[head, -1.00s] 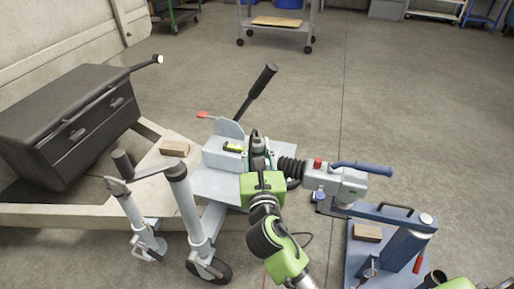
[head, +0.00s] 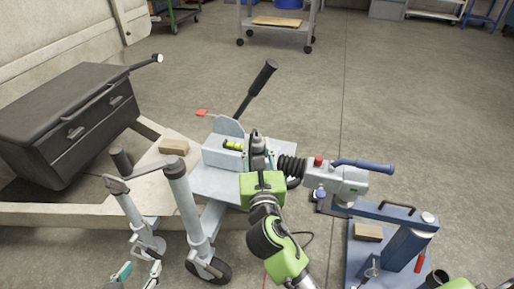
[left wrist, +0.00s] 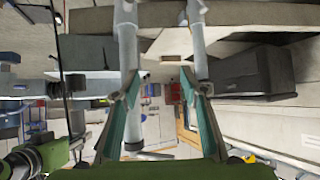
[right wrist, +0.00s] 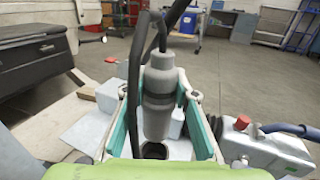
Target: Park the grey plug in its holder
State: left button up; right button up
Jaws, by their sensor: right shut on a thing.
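The grey plug (right wrist: 158,95) is upright between the teal fingers of my right gripper (right wrist: 162,105), with a dark cable rising from its top. In the head view the plug (head: 257,143) shows just beyond my right gripper (head: 260,168). A round dark opening, seemingly the holder (right wrist: 153,150), is directly under the plug's lower end. I cannot tell whether the plug touches its rim. My left gripper (head: 138,272) is open and empty at the bottom left of the head view. Its spread fingers also show in the left wrist view (left wrist: 165,100).
Jockey wheel tubes (head: 187,210) stand beside my left gripper. The coupling (head: 337,180) with a black bellows and blue handle is right of the plug. A black handbrake lever (head: 257,90) rises behind it. A dark toolbox (head: 70,125) is at left. Open floor lies behind.

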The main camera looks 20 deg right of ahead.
jog(key=shift+f, duration=0.2)
jog(key=shift+f+b, duration=0.3)
jog(key=shift+b, duration=0.35)
jog(key=shift+f+b, duration=0.25)
jog(key=shift+b, duration=0.1)
pick_arm(q)
jog(key=shift+w+d+r+t+h, duration=0.7)
jog(key=shift+w+r+t, duration=0.95)
jog(key=shift+r, duration=1.5)
jog(key=shift+w+d+r+t+h, duration=0.4)
jog(key=shift+w+d+r+t, duration=0.65)
jog(key=shift+r+t, duration=1.5)
pick_arm(e)
jog(key=shift+f+b, duration=0.25)
jog(key=shift+b, duration=0.05)
jog(key=shift+f+b, duration=0.2)
jog(key=shift+b, duration=0.1)
jog(key=shift+f+b, duration=0.65)
jog(key=shift+f, duration=0.3)
pick_arm(q)
jog(key=s+r+t+h, duration=0.2)
jog(key=r+t, duration=0.3)
jog(key=r, duration=0.8)
jog(key=shift+s+d+r+m+b, duration=0.2)
jog(key=shift+s+m+b, duration=0.15)
jog(key=shift+s, duration=0.3)
pick_arm(e)
jog(key=shift+f, duration=0.6)
